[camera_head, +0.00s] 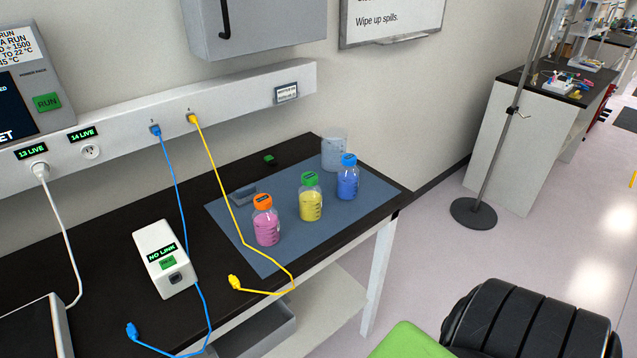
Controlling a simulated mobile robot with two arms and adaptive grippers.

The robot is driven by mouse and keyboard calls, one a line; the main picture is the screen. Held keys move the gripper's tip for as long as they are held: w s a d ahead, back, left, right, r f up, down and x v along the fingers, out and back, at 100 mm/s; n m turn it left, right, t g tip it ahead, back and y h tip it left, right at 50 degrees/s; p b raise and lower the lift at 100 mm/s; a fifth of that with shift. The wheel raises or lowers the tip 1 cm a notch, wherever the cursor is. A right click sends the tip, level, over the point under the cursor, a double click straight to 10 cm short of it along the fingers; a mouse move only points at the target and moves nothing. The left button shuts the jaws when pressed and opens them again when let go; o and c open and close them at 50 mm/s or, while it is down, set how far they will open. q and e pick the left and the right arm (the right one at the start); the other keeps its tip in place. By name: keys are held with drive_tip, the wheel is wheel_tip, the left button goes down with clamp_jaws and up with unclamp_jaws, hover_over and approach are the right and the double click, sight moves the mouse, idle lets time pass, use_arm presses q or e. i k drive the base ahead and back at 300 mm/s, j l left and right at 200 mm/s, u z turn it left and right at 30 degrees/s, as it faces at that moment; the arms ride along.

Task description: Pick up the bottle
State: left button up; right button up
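Three capped bottles stand upright in a slanted row on a blue mat (360,206) at the right end of the dark bench. The nearest bottle (266,228) holds pink liquid under an orange cap. The middle bottle (311,203) holds yellow liquid under a green cap. The farthest bottle (347,183) holds blue liquid under a blue cap. The bottles stand apart from one another. Neither of my grippers shows in the head view.
A clear beaker (333,150) stands behind the blue-capped bottle. A yellow cable (219,178) crosses the mat's left part near the pink bottle. A white "NO LINK" box (163,258) and a blue cable (187,232) are further left. A pole stand (474,211) is right.

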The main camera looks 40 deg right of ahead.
sight(265, 218)
drive_tip(key=z, duration=1)
